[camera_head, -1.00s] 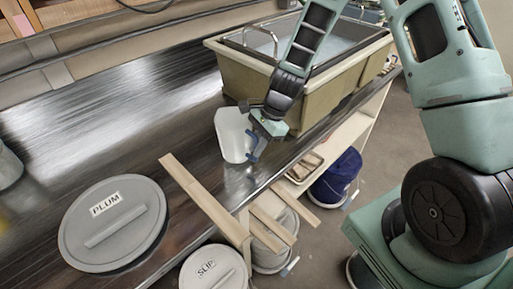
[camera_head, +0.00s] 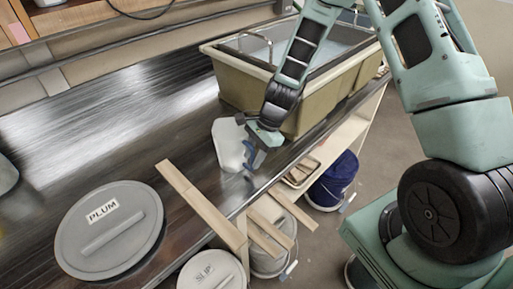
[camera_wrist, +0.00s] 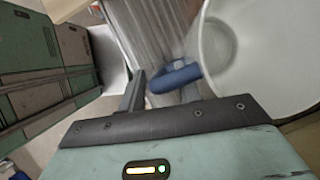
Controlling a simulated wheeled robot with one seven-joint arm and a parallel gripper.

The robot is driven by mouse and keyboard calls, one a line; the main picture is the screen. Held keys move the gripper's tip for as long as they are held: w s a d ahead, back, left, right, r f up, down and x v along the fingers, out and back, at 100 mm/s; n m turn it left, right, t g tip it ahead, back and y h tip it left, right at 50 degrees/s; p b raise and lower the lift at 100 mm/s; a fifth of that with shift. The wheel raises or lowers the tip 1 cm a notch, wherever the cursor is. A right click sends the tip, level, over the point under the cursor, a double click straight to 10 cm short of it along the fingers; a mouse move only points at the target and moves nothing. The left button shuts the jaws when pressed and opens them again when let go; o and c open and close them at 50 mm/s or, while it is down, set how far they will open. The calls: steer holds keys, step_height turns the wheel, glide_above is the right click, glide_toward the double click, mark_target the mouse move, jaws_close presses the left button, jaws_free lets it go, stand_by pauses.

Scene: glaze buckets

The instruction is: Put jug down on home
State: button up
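The jug (camera_head: 229,143) is white with a blue handle (camera_head: 249,154) and appears upright at the counter's front edge, just left of the sink. Whether its base touches the counter is hard to tell. My gripper (camera_head: 259,143) is at its right side, shut on the handle. In the wrist view the jug (camera_wrist: 262,48) fills the upper right with its open mouth showing, and the blue handle (camera_wrist: 174,77) lies between my fingers (camera_wrist: 163,90). The far finger is partly hidden. No marked home spot is visible on the dark metal counter (camera_head: 150,130).
A cream sink (camera_head: 250,90) stands just behind the jug. Wooden slats (camera_head: 200,205) cross the counter edge in front. A grey PLUM lid (camera_head: 108,230) is at left and a SLIP bucket (camera_head: 212,272) below. A blue bucket (camera_head: 332,182) stands under the counter. The counter's middle is clear.

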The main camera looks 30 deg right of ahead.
steer(key=b+v, duration=0.2)
steer(key=v, duration=1)
steer(key=s+a+r+n+g+h, duration=0.15)
steer(key=s+a+r+n, duration=0.45)
steer(key=s+a+n, duration=0.65)
steer(key=s+a+r+n+t+h, duration=0.1)
steer(key=s+a+r+n+h, duration=0.1)
steer(key=s+n, duration=1)
steer(key=shift+s+a, duration=0.15)
steer(key=shift+a, duration=0.35)
steer(key=shift+t+h, duration=0.25)
step_height(320, 180, down, 6)
steer(key=b, duration=0.6)
